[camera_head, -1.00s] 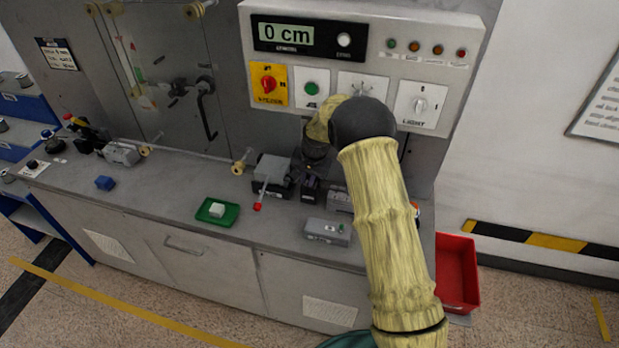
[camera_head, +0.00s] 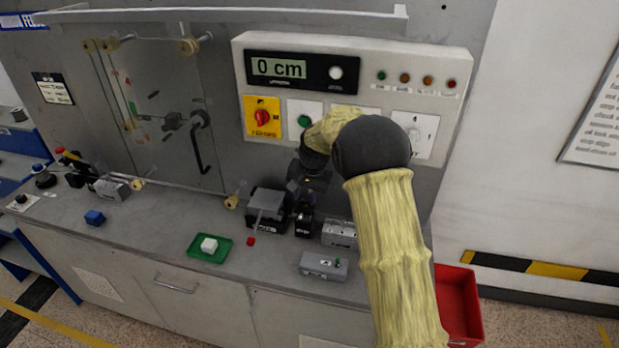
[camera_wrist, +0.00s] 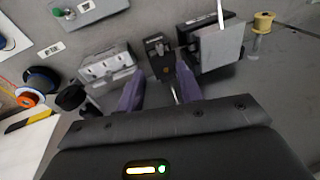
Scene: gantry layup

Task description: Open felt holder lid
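A small black box (camera_head: 304,222) with a small pale label, which I take for the felt holder, stands on the bench below the panel. In the wrist view the black box (camera_wrist: 157,48) lies just beyond my fingertips; I cannot clearly make out its lid. My gripper (camera_wrist: 160,68) has its two purple fingers apart, with nothing visibly held between them. In the head view my gripper (camera_head: 308,185) is dark and partly lost against the wall, just above and behind the black box.
A grey-topped black unit (camera_head: 268,203) with a red-tipped lever is close on the left. A grey box (camera_head: 340,233) stands close on the right, with a grey switch box (camera_head: 323,266) in front. A green tray (camera_head: 209,249) holds a white block.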

